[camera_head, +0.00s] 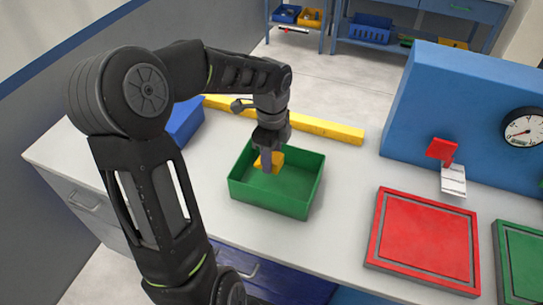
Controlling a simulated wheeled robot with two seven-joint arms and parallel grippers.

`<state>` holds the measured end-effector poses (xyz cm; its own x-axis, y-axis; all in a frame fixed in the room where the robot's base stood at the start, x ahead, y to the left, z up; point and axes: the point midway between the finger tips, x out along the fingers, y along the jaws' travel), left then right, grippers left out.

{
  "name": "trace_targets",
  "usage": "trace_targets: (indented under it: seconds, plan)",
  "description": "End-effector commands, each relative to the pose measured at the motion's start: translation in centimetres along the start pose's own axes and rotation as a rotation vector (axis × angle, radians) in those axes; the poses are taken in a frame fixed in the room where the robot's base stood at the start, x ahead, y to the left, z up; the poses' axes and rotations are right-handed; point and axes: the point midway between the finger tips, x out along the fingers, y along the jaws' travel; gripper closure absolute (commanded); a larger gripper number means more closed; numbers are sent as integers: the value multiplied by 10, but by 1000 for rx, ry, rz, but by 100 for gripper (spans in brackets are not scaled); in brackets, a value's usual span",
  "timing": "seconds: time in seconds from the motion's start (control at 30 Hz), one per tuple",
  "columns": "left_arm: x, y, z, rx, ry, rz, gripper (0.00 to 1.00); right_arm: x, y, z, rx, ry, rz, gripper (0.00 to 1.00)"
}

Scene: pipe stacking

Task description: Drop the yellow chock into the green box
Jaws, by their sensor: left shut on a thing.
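The green box (276,201) is an open-topped tray on the white table, near the middle of the view. My left gripper (267,162) points down into it from above, toward its back left part. It is shut on the yellow chock (277,158), a small yellow block that shows beside the fingers within the outline of the box. The fingers hide part of the chock. I cannot tell whether the chock touches the box floor. My right gripper is not in view.
A long yellow bar (325,127) lies behind the box. A blue bin (185,122) stands at the left, partly behind my arm. A red square pad (424,240) and a green one (522,262) lie at the right, before a blue panel (455,110) with a clock (524,128).

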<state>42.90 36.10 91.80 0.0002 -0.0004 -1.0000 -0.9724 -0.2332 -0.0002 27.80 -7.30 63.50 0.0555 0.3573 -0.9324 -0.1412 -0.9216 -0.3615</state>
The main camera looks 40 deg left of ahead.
Motion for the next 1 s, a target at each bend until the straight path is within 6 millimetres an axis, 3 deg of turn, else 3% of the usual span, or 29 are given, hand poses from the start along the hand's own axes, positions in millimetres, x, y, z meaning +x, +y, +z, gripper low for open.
trace_targets:
  seconds: [0.03,0.07,0.37,0.73,1.0]
  plan:
    - [0,0,0,0,0,0,100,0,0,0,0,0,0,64]
    - [0,0,0,0,0,0,59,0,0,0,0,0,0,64]
    - [0,0,0,0,0,0,34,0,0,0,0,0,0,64]
    - [-6,0,0,0,-1,-1,34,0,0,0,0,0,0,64]
    - [-44,-1,0,0,-1,-5,34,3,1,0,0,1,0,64]
